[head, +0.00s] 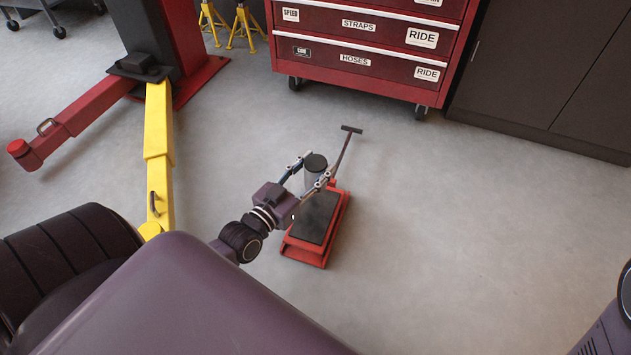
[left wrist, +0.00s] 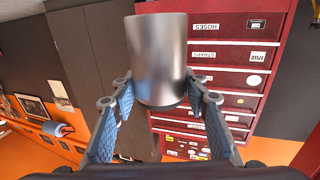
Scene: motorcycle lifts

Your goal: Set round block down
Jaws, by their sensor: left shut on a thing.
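The round block (head: 316,163) is a silvery grey cylinder with a dark top in the head view. My left gripper (head: 309,174) is shut on it, with one finger on each side. The block also shows in the left wrist view (left wrist: 160,60), between the blue-grey finger pads of my left gripper (left wrist: 160,97). In the head view the block appears by the far end of a low red lift with a black top (head: 317,216). I cannot tell its exact height, and I see no contact with a surface. My right gripper is not in view.
The lift's dark handle (head: 345,150) rises just right of the block. A red drawer cabinet (head: 375,75) on casters and dark cupboards (head: 540,75) stand behind. A yellow lift arm (head: 158,140) lies at left. Grey floor (head: 470,220) is clear at right.

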